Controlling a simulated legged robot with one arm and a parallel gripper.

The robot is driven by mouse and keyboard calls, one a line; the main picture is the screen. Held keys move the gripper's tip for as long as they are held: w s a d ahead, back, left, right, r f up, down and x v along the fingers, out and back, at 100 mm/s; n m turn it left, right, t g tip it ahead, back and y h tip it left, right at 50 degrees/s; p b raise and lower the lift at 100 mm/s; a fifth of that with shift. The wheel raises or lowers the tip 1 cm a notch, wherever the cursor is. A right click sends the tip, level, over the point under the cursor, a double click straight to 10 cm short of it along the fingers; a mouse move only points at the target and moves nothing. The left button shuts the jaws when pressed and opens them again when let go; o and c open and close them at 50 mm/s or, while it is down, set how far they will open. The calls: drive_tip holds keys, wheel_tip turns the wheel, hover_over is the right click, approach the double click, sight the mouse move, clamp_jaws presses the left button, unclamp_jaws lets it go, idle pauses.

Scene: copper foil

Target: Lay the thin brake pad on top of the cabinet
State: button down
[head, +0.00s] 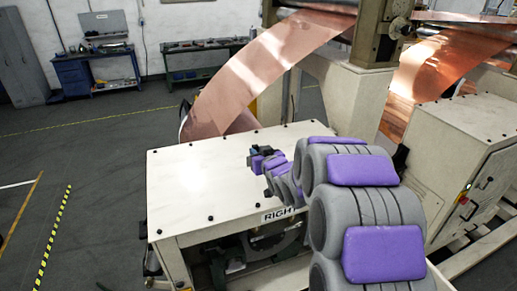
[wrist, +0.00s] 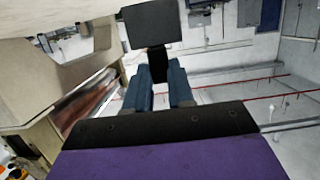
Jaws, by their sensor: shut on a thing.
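The cabinet is the off-white box with a broad flat top (head: 195,178) in the middle of the head view. My arm reaches over it from the right. My gripper (head: 258,158) is above the middle of the top, partly hidden by its own links. In the wrist view my gripper (wrist: 160,78) has its two blue fingers shut on the thin brake pad (wrist: 152,27), a flat dark plate held beyond the fingertips. In the head view the pad is too small to make out clearly. Whether it touches the cabinet top, I cannot tell.
A copper foil web (head: 240,85) slopes down behind the cabinet from the rollers. A beige machine frame (head: 345,95) stands behind right. Small dark bolts dot the top's edges. The left and front of the top are bare. A blue workbench (head: 85,75) is far left.

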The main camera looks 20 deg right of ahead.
drive_tip(key=w+d+p, duration=0.1)
drive_tip(key=w+d, duration=0.2)
drive_tip(key=w, duration=0.3)
drive_tip(key=shift+w+f, duration=0.25)
drive_tip(key=shift+w, duration=0.15)
drive_tip(key=f, duration=0.2)
drive_tip(key=f+p, duration=0.1)
drive_tip(key=shift+w+d+f, duration=0.1)
drive_tip(key=shift+w+f, duration=0.1)
drive_tip(key=shift+f, duration=0.2)
drive_tip(key=shift+s, duration=0.1)
drive_tip(key=shift+d, duration=0.1)
drive_tip(key=c, duration=1)
unclamp_jaws()
drive_tip(key=shift+r, duration=0.1)
